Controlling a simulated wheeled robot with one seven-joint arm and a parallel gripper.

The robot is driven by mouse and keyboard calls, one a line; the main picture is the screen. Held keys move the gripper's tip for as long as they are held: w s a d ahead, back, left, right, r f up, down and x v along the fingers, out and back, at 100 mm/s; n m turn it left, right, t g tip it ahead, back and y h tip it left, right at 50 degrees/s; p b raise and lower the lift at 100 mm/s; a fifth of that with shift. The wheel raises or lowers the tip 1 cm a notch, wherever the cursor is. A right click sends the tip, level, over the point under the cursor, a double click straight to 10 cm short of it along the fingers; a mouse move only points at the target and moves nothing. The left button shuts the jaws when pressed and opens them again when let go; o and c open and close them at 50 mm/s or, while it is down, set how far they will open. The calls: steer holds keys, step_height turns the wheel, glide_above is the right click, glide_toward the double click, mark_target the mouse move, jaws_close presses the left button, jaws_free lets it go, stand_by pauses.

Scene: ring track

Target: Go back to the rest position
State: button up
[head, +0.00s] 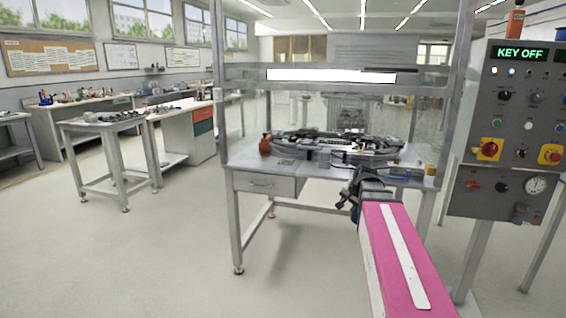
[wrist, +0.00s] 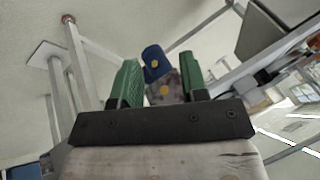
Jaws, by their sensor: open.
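My gripper (head: 354,196) is in front of the work table (head: 270,168), near its front edge, at the end of my pink arm; its fingers are small and partly hidden there. In the wrist view my gripper (wrist: 160,76) has two green fingers standing apart, open. A blue piece with a yellow dot (wrist: 155,63) and a mottled piece with a yellow dot (wrist: 166,88) show between them; I cannot tell what they are or whether they touch the fingers. The dark ring track (head: 345,147) lies on the work table.
A grey control panel (head: 515,130) reading KEY OFF stands close on the right. Frame posts (head: 217,70) and a drawer (head: 264,184) belong to the table station. An orange item (head: 266,145) stands on the table's left. A side table (head: 100,122) is farther left. The left floor is clear.

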steer(key=s+a+f+n+g+h, duration=0.1)
steer(key=s+a+f+n+g, duration=0.2)
steer(key=s+f, duration=0.6)
steer(key=s+a+f+n+g, duration=0.2)
steer(key=s+a+f+n, duration=0.2)
steer(key=s+f, duration=0.5)
step_height(320, 180, down, 3)
steer(key=shift+r+g+h, duration=0.1)
steer(key=shift+g+h, duration=0.3)
